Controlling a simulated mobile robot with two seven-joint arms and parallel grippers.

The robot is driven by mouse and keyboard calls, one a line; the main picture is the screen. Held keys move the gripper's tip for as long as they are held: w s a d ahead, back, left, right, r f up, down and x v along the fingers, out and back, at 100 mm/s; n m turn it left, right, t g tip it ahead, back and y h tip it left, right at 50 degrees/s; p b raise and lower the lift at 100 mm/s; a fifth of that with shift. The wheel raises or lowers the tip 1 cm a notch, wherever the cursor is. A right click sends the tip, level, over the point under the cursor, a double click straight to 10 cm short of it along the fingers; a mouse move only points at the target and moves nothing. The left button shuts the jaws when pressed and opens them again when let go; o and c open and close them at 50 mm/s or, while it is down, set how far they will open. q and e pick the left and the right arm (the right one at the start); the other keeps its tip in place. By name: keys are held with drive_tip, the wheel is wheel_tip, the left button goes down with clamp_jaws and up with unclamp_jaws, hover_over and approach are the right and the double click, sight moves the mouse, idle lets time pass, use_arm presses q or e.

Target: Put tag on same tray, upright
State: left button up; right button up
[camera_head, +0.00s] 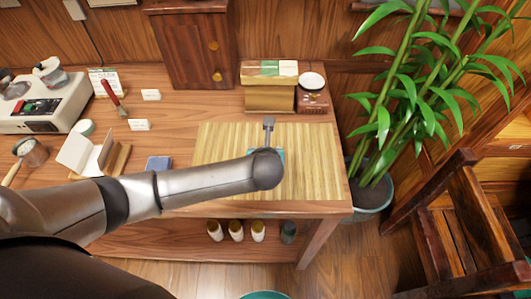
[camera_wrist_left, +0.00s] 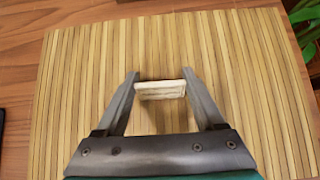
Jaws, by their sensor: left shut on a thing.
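My left gripper (camera_head: 268,124) is over the slatted bamboo tray or mat (camera_head: 220,145). In the left wrist view the gripper (camera_wrist_left: 160,88) is shut on a small cream-white tag (camera_wrist_left: 160,91), which sits between the fingertips with the bamboo slats (camera_wrist_left: 90,70) below it. I cannot tell whether the tag touches the slats. Two other white tags stand on the table, a back one (camera_head: 150,95) and a front one (camera_head: 139,125). My left forearm hides part of the bamboo's front. My right gripper is not in view.
A stacked box (camera_head: 270,96) and a brown box with a round white dish (camera_head: 312,80) stand behind the bamboo. A wooden cabinet (camera_head: 190,50) is at the back. A blue block (camera_head: 158,163) lies left of the bamboo. A potted plant (camera_head: 372,195) stands right of the table.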

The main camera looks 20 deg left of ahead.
use_arm(q)
drive_tip(key=c, duration=0.3)
drive_tip(key=shift+r, duration=0.15)
wheel_tip(320, 180, up, 20)
drive_tip(key=p, duration=0.5)
drive_tip(key=s+m+b, duration=0.1)
drive_tip(key=b, duration=0.2)
drive_tip(key=s+a+m+h+b, duration=0.1)
drive_tip(key=s+b, duration=0.1)
drive_tip(key=b, duration=0.1)
drive_tip(key=s+a+m+h+b, duration=0.1)
drive_tip(key=b, duration=0.3)
drive_tip(key=shift+s+a, duration=0.15)
drive_tip(key=shift+a, duration=0.1)
